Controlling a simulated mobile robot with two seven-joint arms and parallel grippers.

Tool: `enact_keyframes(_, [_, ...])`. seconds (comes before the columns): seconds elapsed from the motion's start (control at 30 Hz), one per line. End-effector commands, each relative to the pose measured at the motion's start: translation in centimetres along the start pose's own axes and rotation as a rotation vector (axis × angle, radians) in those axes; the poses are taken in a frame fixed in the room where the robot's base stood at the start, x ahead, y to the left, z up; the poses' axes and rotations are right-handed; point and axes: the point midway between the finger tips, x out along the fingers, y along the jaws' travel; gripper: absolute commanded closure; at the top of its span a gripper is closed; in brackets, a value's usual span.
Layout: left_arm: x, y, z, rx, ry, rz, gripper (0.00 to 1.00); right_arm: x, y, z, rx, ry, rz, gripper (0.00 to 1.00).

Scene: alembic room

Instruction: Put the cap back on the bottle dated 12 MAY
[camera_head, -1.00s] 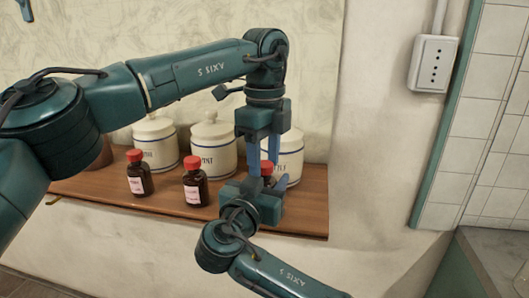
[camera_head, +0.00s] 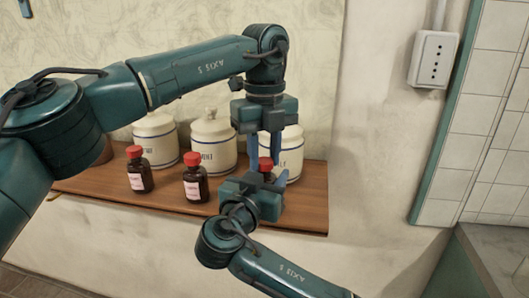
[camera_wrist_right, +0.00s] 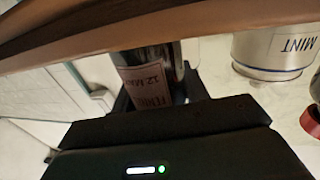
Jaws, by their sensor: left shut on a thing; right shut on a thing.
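The brown bottle dated 12 MAY (camera_wrist_right: 146,82) shows its pale label in the right wrist view, between the fingers of my right gripper (camera_wrist_right: 158,98). In the head view my right gripper (camera_head: 264,182) is shut on this bottle from the front and hides most of it. The red cap (camera_head: 265,163) is at the bottle's top. My left gripper (camera_head: 265,158) points straight down from above and is shut on the cap. The fingers hide the joint between cap and neck, so I cannot tell how the cap sits.
Two brown bottles with red caps, one at left (camera_head: 139,176) and one in the middle (camera_head: 195,186), stand on the wooden shelf (camera_head: 110,193). White canisters (camera_head: 212,146) stand behind them. A wall socket (camera_head: 433,61) is at right.

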Motion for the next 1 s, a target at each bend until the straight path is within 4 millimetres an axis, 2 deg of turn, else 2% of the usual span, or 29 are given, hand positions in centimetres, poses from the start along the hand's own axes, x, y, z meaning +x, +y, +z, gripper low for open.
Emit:
enact_keyframes(0.1, [0.05,0.03,-0.07,0.269,0.004,0.002,0.99,0.11,0.07,0.05,-0.001,-0.001,0.003,1.00])
enact_keyframes(1.0, [0.19,-0.01,-0.01,2.311,0.004,-0.002,0.99,0.15,0.13,0.05,-0.001,-0.001,0.004,1.00])
